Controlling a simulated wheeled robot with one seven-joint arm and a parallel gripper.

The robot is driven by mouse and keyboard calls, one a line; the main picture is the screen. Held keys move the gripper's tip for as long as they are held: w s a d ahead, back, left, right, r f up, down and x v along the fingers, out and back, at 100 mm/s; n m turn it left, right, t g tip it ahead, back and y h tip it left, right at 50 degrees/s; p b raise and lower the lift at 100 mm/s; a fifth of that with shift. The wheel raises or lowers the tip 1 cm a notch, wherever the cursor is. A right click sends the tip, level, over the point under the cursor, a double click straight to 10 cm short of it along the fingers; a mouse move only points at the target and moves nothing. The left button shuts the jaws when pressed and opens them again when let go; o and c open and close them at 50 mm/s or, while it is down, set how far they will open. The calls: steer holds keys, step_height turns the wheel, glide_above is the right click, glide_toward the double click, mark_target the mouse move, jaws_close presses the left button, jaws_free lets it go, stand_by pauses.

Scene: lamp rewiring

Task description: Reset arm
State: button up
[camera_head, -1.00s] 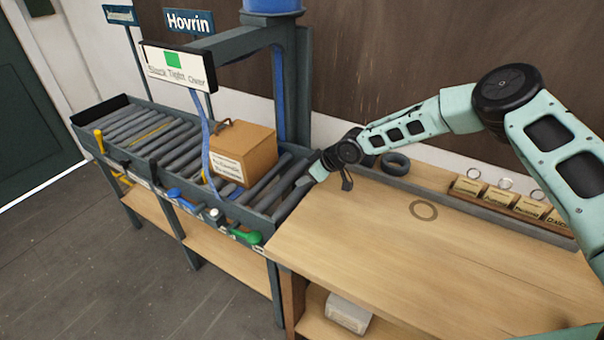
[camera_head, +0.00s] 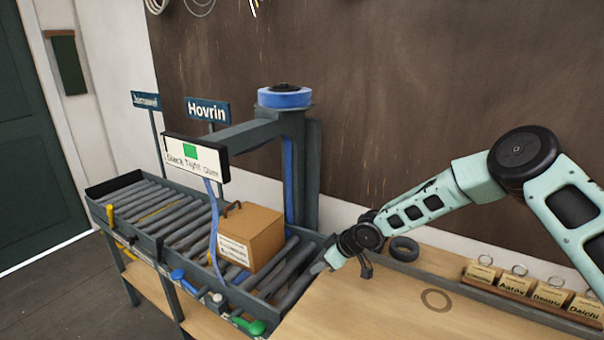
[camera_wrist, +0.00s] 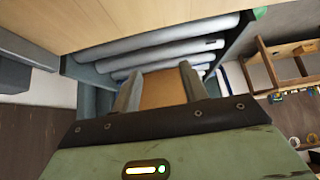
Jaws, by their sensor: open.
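My gripper (camera_head: 322,266) is at the end of my outstretched mint-green arm, by the right end of the roller conveyor where it meets the wooden bench. In the wrist view its two fingers (camera_wrist: 160,88) are spread apart. A brown surface, likely the cardboard box, shows between and beyond the fingers; I see nothing gripped. The cardboard box (camera_head: 255,235) sits on the rollers left of my gripper, apart from it, with a white label and a dark handle on top.
The conveyor (camera_head: 150,215) has coloured levers along its front and a grey gantry (camera_head: 292,170) with a blue strap above. A screen (camera_head: 195,158) hangs from it. The bench (camera_head: 370,310) holds a black ring (camera_head: 404,249) and several name tags (camera_head: 548,290).

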steer(key=s+a+r+g+h+b, duration=0.1)
steer(key=s+a+r+h, duration=0.15)
steer(key=s+r, duration=0.5)
steer(key=s+d+r+m+g+h+b, duration=0.1)
steer(key=s+d+r, duration=0.2)
steer(key=s, duration=0.9)
steer(key=s+d+r+m+g+h+b, duration=0.1)
steer(key=s+d+r+b, duration=0.1)
steer(key=s, duration=1)
steer(key=s+d+r+m+g+h+b, duration=0.1)
steer(key=s+d+r, duration=0.3)
steer(key=s, duration=0.8)
step_height(320, 180, up, 2)
steer(key=shift+r+m, duration=0.1)
steer(key=shift+m, duration=0.2)
